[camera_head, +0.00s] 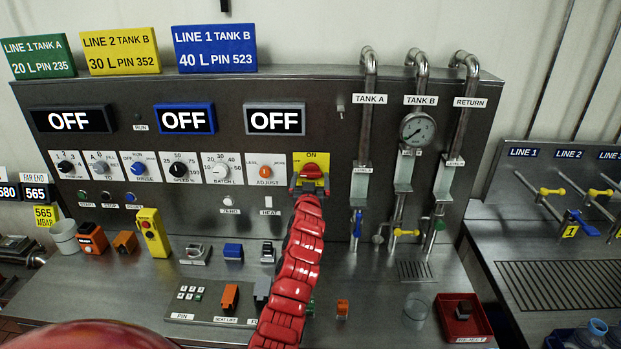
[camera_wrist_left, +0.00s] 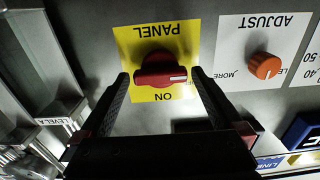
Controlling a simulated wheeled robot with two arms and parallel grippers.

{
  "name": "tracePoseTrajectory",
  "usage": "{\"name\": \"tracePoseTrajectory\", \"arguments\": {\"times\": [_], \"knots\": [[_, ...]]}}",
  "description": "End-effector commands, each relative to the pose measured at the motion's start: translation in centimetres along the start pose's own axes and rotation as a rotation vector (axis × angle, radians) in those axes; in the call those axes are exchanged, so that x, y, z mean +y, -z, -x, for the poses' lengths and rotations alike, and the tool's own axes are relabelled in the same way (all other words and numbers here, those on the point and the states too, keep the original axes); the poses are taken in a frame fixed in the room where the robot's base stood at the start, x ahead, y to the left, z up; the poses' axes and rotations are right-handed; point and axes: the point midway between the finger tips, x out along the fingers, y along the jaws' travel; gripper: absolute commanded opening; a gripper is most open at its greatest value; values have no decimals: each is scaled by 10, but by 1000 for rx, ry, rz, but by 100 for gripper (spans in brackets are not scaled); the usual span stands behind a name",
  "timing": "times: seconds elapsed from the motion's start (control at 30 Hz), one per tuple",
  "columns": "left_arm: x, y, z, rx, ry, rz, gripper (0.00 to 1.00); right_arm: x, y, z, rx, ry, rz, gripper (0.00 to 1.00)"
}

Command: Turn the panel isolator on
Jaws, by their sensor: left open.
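The panel isolator is a red rotary knob (camera_wrist_left: 160,72) on a yellow plate (camera_head: 313,157) marked PANEL and ON. In the left wrist view, which shows the labels upside down, its handle lies crosswise with its white mark pointing right, not at ON. My left gripper (camera_wrist_left: 161,72) is open; its two black fingers appear either side of the knob. I cannot tell whether they touch it. In the head view my red left arm rises to the isolator, and the gripper partly covers the knob (camera_head: 312,170). My right gripper is not in view.
The orange ADJUST knob (camera_wrist_left: 265,66) sits close beside the isolator. Three displays, including the middle one (camera_head: 185,119), read OFF. Pipes with a gauge (camera_head: 418,129) stand to the right. The bench below holds a keypad (camera_head: 190,293), several small boxes and a red tray (camera_head: 465,335).

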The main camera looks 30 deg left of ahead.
Motion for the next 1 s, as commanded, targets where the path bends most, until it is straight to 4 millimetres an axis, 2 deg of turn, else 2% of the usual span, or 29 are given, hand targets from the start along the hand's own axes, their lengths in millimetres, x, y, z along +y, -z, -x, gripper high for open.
{"name": "tracePoseTrajectory", "arguments": {"times": [0.2,0.5,0.6,1.0], "knots": [[0,0,0,0,0,0,98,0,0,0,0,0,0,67],[0,0,0,0,0,0,44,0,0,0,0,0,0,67],[0,0,0,0,0,0,29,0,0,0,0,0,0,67],[0,0,0,1,0,-90,29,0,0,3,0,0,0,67]]}}
